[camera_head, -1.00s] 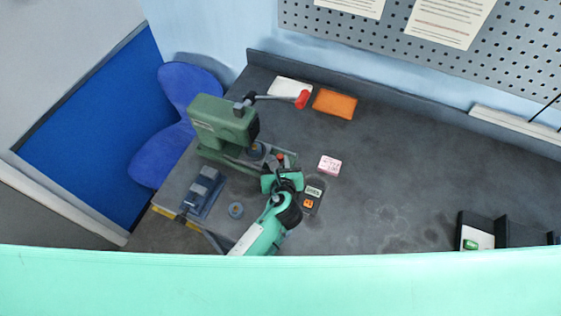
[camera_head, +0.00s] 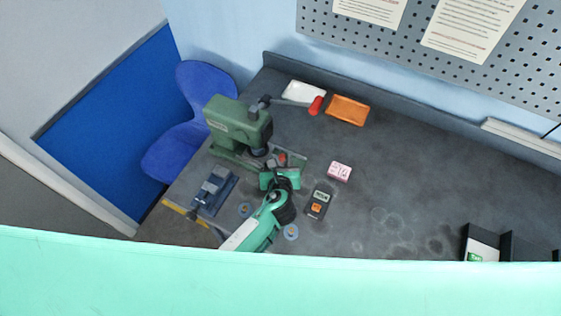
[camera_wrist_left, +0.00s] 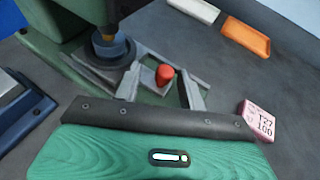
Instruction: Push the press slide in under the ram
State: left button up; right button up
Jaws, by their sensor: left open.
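The green press (camera_head: 236,125) stands at the left end of the bench, its lever with a red grip (camera_head: 316,105) pointing right. The slide's red knob (camera_head: 282,158) shows just right of the press head; it also shows in the left wrist view (camera_wrist_left: 165,74). A dark round cup with a brass-coloured centre (camera_wrist_left: 108,46) is left of the knob, close to the ram; exact alignment cannot be told. My left gripper (camera_head: 280,172) is open, its two fingers (camera_wrist_left: 161,88) on either side of the knob; contact is unclear. My right gripper is out of view.
A blue-grey block fixture (camera_head: 213,190) stands left of my arm. The bench's middle right is clear.

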pick_arm(q)
jog(key=shift+s+d+r, duration=0.1)
jog(key=shift+s+d, duration=0.05)
jog(key=shift+s, duration=0.3)
jog(key=a+b+v, duration=0.1)
jog(key=b+v, duration=0.2)
jog(key=v, duration=0.9)
jog(key=shift+s+d+r, duration=0.25)
jog(key=shift+s+d, duration=0.1)
